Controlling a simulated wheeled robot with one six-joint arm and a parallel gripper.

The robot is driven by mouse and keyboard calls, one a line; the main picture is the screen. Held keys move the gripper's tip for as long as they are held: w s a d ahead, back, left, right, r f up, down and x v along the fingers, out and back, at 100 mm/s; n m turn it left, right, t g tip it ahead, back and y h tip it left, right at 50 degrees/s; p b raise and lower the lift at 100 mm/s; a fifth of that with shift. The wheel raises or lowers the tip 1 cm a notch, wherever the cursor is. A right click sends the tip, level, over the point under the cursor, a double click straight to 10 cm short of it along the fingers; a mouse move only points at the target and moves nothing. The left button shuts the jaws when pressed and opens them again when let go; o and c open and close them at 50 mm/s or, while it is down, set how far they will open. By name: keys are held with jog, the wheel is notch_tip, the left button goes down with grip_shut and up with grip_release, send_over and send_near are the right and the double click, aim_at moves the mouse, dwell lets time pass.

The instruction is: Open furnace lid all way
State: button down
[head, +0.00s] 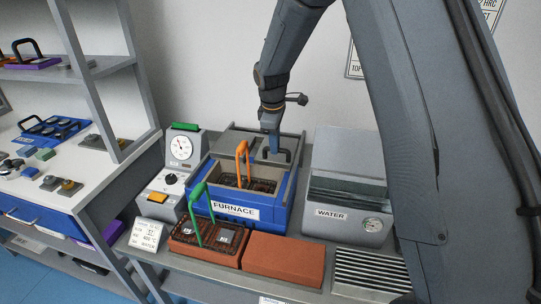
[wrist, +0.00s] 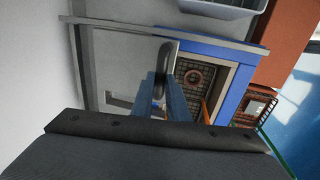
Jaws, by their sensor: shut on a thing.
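The blue furnace (head: 235,211) stands on the bench in the head view, with a white FURNACE label on its front. Its flat grey lid (head: 240,143) lies toward the back, leaving the front of the chamber uncovered. My gripper (head: 273,150) reaches down at the lid's right part and is shut on the dark lid handle (head: 287,157). In the wrist view, my fingers (wrist: 166,82) close around the handle (wrist: 164,66) at the lid's edge. An orange-handled basket (head: 242,163) sits inside the chamber. My fingers partly hide the handle.
A grey WATER tank (head: 348,205) stands right of the furnace. A gauge and control box (head: 180,150) stand at its left. In front are a green-handled basket (head: 207,240) on a brick and a bare brick (head: 284,258). The wall is close behind.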

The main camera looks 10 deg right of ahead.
jog(key=shift+w+d, duration=0.3)
jog(key=shift+w, duration=0.35)
jog(key=shift+w+d, duration=0.25)
jog(key=shift+w, duration=0.35)
jog(key=c, duration=1.7)
grip_release()
jog(key=shift+s+a+r+b, duration=0.1)
jog(key=shift+s+r+b, duration=0.2)
jog(key=shift+r, duration=1)
jog(key=shift+s+a+r+b, duration=0.1)
jog(key=shift+s+r+b, duration=0.15)
jog(key=shift+r, duration=1)
jog(key=shift+s+a+r+b, duration=0.1)
jog(key=shift+s+r+b, duration=0.15)
jog(key=shift+r, duration=1.05)
jog(key=s+d+f+m, duration=0.2)
jog(key=s+m, duration=0.2)
jog(key=s, duration=0.7)
jog(key=s+d+f+m+g, duration=0.1)
jog(key=s+m, duration=0.4)
jog(key=s, duration=0.6)
jog(key=s+d+f+m, duration=0.3)
jog(key=s+m, duration=0.1)
jog(key=s, duration=0.7)
jog(key=shift+d+f+m+g+y, duration=0.1)
jog(key=shift+d+m+g+y, duration=0.2)
jog(key=shift+d+y, duration=0.1)
